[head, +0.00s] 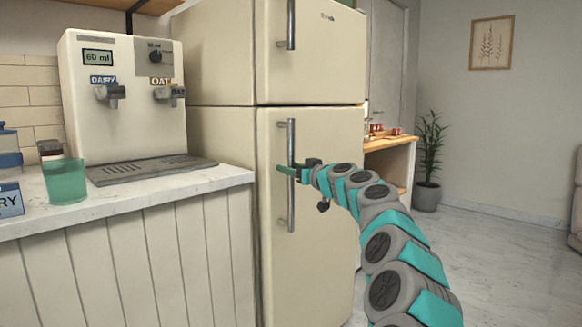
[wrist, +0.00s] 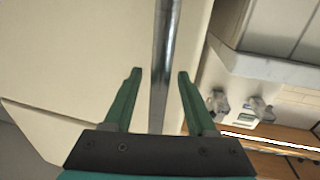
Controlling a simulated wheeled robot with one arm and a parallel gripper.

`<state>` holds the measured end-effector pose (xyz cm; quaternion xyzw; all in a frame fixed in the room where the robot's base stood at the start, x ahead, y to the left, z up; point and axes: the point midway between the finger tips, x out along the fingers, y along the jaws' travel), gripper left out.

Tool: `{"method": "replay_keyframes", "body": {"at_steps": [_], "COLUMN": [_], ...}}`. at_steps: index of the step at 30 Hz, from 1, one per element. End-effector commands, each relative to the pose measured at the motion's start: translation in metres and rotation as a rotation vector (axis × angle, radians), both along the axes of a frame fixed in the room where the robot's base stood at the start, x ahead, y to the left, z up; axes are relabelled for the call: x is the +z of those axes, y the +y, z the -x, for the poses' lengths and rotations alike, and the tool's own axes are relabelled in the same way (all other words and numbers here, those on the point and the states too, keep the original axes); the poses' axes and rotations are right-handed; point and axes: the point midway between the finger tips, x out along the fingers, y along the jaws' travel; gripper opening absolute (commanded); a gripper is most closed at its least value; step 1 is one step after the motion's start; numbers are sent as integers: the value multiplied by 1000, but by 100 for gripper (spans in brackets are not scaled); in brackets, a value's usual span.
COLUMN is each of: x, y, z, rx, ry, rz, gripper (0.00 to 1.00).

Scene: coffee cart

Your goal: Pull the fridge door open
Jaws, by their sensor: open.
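The cream fridge has an upper door (head: 312,60) and a lower door (head: 330,250), each with an upright metal bar handle. Both doors look closed. My gripper (head: 286,171) is at the middle of the lower door's handle (head: 291,140). In the wrist view, my gripper (wrist: 159,74) is open, with one green finger on each side of the handle bar (wrist: 166,40). The bar passes between the fingers with gaps on both sides. The wrist view cannot show clearly how deep the bar sits between them.
A white counter (head: 215,178) stands left of the fridge, carrying a milk dispenser (head: 130,130), a drip tray (head: 150,170) and a green cup (head: 65,182). A wooden shelf (head: 392,143) and a potted plant (head: 427,160) stand to the right. The floor (head: 500,260) at right is clear.

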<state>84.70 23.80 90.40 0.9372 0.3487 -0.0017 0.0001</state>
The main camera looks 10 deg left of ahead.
Motion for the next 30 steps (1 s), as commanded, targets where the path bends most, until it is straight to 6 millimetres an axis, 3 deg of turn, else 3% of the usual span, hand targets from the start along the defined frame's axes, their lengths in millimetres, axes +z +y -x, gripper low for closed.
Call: {"method": "replay_keyframes", "body": {"at_steps": [12, 27, 30], "x": [1, 1, 1], "y": [1, 1, 1], "z": [-2, -2, -2], "rx": [-1, -1, -1], "ry": [-2, -2, -2], "rz": [-1, -1, -1], "gripper": [56, 0, 0]}}
